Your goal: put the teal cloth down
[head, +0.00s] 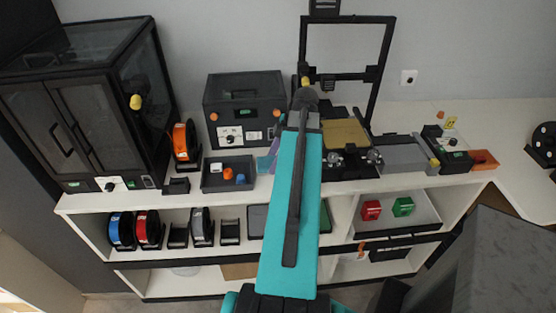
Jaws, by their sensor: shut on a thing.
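My teal arm link runs up the middle of the head view and covers part of the bench. My gripper does not show; it seems to be hidden behind this link. A small patch of teal and purple material (266,162) peeks out at the link's left edge, just right of the grey tray (213,185). It may be part of the teal cloth, but most of it is hidden. I cannot tell whether it hangs above the white bench top (95,201) or touches it.
A printer with a gold bed (346,135) stands right of my arm. A dark box (245,99), an orange spool (184,139) and a large dark enclosure (60,125) stand left. Spools and red and green boxes (403,207) sit on the shelf below.

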